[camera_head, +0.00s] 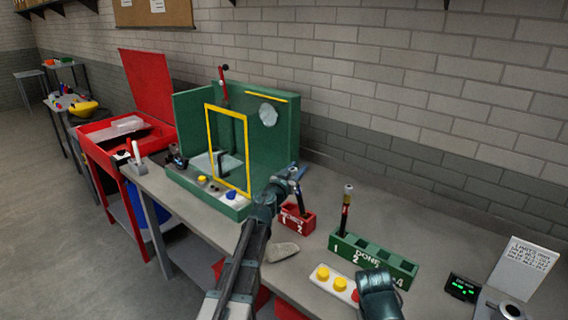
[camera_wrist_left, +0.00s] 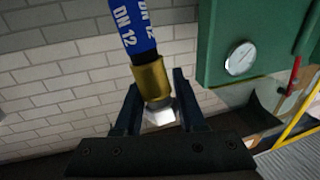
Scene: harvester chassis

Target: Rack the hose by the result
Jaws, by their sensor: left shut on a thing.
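My left gripper (camera_head: 291,173) is shut on the silver end of a hose (camera_head: 300,198). In the left wrist view the hose has a brass collar (camera_wrist_left: 151,80) and a blue sleeve (camera_wrist_left: 132,27) marked DN 12. The hose hangs down from the jaws over the red two-slot rack (camera_head: 297,222). I cannot tell whether its lower end is inside a slot. The green DONE rack (camera_head: 372,262) stands to the right, with a second dark hose (camera_head: 346,212) upright near its left end. A teal part of my right arm shows at the bottom; its fingertips are hidden.
The green test cabinet (camera_head: 290,135) with a round gauge (camera_head: 268,114) and yellow frame stands behind left. A white button box (camera_head: 335,284) sits in front of the DONE rack. A small display (camera_head: 463,287) and a text card (camera_head: 524,265) are at right.

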